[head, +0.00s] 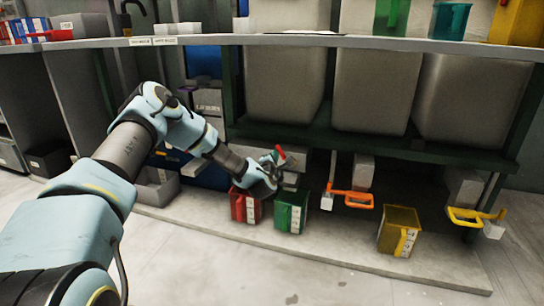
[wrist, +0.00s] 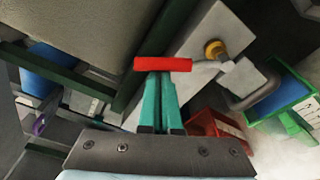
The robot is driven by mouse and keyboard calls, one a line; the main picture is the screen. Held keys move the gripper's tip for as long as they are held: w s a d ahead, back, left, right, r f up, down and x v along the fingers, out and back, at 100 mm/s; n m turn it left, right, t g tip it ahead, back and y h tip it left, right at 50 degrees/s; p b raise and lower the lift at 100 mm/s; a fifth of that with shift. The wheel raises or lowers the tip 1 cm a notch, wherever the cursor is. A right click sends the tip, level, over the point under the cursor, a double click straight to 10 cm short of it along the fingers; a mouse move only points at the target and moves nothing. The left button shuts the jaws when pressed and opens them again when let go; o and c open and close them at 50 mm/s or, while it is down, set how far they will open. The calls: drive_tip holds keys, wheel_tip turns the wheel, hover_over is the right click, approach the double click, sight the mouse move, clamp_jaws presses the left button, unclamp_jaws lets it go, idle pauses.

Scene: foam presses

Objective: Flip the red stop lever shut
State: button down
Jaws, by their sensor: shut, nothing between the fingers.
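The red stop lever (wrist: 162,64) has a red grip on a pale metal arm that runs to a brass-coloured pivot (wrist: 215,49) on a grey block. In the wrist view the grip lies crosswise just past my fingertips. My gripper (wrist: 158,78) is shut with its teal fingers together, and the tips are at or very near the underside of the grip; I cannot tell if they touch. In the head view the red grip (head: 280,152) sticks up tilted beside my gripper (head: 272,163), which partly hides the lever's mount.
Below stand a red bin (head: 245,206) and a green bin (head: 291,211). An orange lever (head: 350,198), a yellow bin (head: 399,232) and a yellow lever (head: 475,215) are to the right. A dark green frame beam (wrist: 140,62) runs close left of my fingers. The front floor is clear.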

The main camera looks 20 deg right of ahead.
drive_tip(key=m, duration=0.1)
drive_tip(key=s+d+r+m, duration=0.1)
drive_tip(key=s+d+m+p, duration=0.1)
drive_tip(key=m, duration=0.1)
drive_tip(key=shift+s+d+r+t, duration=0.2)
drive_tip(key=shift+d+r+t, duration=0.1)
drive_tip(key=shift+r, duration=0.1)
drive_tip(key=shift+s+d, duration=0.1)
idle(0.5)
